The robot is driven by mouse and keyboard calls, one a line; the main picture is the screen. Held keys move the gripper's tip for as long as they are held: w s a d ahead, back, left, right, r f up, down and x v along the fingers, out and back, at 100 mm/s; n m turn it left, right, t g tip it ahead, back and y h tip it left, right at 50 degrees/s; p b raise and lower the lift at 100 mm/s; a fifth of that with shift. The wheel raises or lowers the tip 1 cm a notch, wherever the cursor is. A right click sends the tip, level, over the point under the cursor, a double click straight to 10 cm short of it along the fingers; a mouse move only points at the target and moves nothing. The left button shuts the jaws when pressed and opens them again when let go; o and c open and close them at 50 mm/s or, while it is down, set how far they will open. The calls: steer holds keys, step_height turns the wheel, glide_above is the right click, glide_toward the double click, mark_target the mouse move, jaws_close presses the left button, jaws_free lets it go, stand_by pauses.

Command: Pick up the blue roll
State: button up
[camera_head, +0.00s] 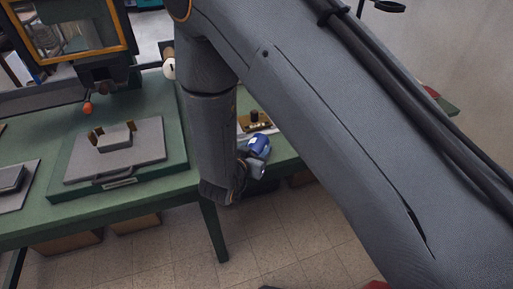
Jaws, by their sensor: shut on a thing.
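The blue roll (259,145) shows in the head view near the right end of the green table, close to its front edge. My arm comes down over the table, and my gripper (257,160) is at the near side of the roll. The gripper is shut on the blue roll. The fingers are small and partly hidden by my wrist. I cannot tell whether the roll touches the surface below it.
The green table (160,204) holds a grey plate (140,160) on a green base at the centre left. A dark knobbed item (255,118) stands behind the roll. A machine with an orange-framed window (78,35) stands at the back left. Tiled floor lies in front.

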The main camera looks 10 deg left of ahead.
mark_target(256, 141)
steer(key=shift+r, duration=0.15)
step_height(256, 141, up, 10)
steer(key=shift+f+b, duration=0.1)
steer(key=shift+b, duration=0.6)
stand_by(0.6)
